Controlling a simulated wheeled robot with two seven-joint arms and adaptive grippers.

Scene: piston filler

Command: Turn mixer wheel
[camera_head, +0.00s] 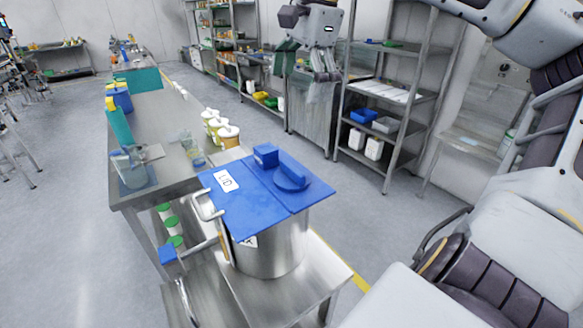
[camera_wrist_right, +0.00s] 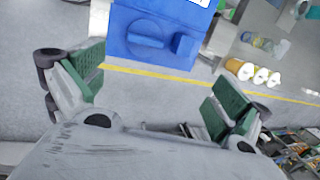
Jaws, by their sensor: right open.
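A steel pot (camera_head: 275,248) stands on a steel table, covered by a flat blue lid (camera_head: 240,207) with a white "LID" label. A blue block and a rounded blue knob (camera_head: 290,180) rise from the lid. A metal loop handle (camera_head: 206,206) and a bar with a blue end (camera_head: 168,254) show at its left; I cannot tell which part is the mixer wheel. My right gripper (camera_head: 305,64) is open and empty, raised beyond the pot. In the right wrist view, the lid (camera_wrist_right: 122,22) lies past the open green fingers (camera_wrist_right: 157,78). My left gripper is out of view.
A long steel bench (camera_head: 150,108) with white-lidded tubs (camera_head: 229,136) and a clear beaker (camera_head: 131,168) runs behind and left of the pot. Steel shelving (camera_head: 395,115) with bins stands at the back right. Open floor lies at left.

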